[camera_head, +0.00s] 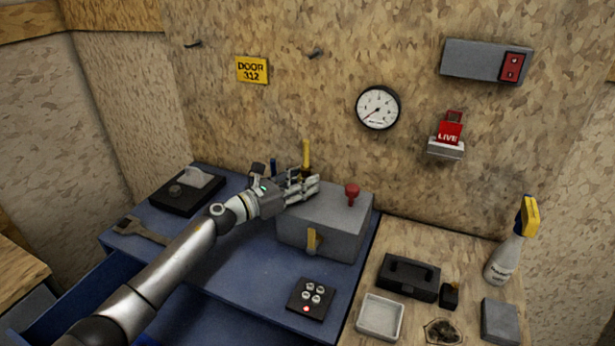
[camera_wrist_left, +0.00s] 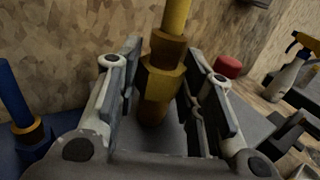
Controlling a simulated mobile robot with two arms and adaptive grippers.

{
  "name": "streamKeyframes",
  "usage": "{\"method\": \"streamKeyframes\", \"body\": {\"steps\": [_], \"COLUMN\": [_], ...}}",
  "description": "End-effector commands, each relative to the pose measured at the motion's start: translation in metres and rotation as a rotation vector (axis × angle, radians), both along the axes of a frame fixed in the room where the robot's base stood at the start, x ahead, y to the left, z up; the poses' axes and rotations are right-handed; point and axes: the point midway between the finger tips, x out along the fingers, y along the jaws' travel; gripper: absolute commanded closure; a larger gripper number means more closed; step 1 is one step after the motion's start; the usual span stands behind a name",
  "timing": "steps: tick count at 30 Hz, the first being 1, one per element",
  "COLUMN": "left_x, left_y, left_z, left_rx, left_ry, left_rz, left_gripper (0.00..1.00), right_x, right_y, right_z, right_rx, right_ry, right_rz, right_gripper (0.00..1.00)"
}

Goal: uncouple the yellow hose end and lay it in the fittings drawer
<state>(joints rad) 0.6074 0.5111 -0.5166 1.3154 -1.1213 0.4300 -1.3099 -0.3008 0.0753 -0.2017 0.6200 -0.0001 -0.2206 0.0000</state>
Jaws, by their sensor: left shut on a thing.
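The yellow hose end (camera_head: 306,157) stands upright at the back edge of the grey box, near the wall. My left gripper (camera_head: 308,187) is at it, and its arm crosses the blue bench from the lower left. In the left wrist view, the yellow hose end (camera_wrist_left: 160,82), with its brass-coloured hex fitting, is between the two fingers, which are shut on it. Whether its lower end is still coupled is hidden. A blue drawer (camera_head: 72,287) is pulled open at the lower left, partly behind my arm. My right gripper is out of view.
A blue hose end (camera_wrist_left: 18,105) stands left of the gripper. A wrench (camera_head: 140,230) and a button panel (camera_head: 311,298) lie on the bench. A spray bottle (camera_head: 506,258) stands right.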

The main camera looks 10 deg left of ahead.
Motion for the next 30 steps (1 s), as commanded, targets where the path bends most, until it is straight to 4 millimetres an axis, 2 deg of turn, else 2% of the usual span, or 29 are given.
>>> {"method": "streamKeyframes", "body": {"steps": [5, 6, 30], "left_x": [0.0, 0.0, 0.0], "left_y": [0.0, 0.0, 0.0], "left_z": [0.003, 0.004, 0.028], "left_rx": [0.0, 0.0, -0.001], "left_ry": [0.0, 0.0, -0.001], "left_rz": [0.001, 0.001, 0.001], "left_gripper": [0.97, 1.0, 1.0], "right_x": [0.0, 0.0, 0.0], "right_y": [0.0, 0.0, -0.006], "right_z": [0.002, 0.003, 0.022], "right_rx": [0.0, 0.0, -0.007], "right_ry": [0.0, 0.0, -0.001], "right_rz": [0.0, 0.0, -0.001], "right_gripper": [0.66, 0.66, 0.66]}}
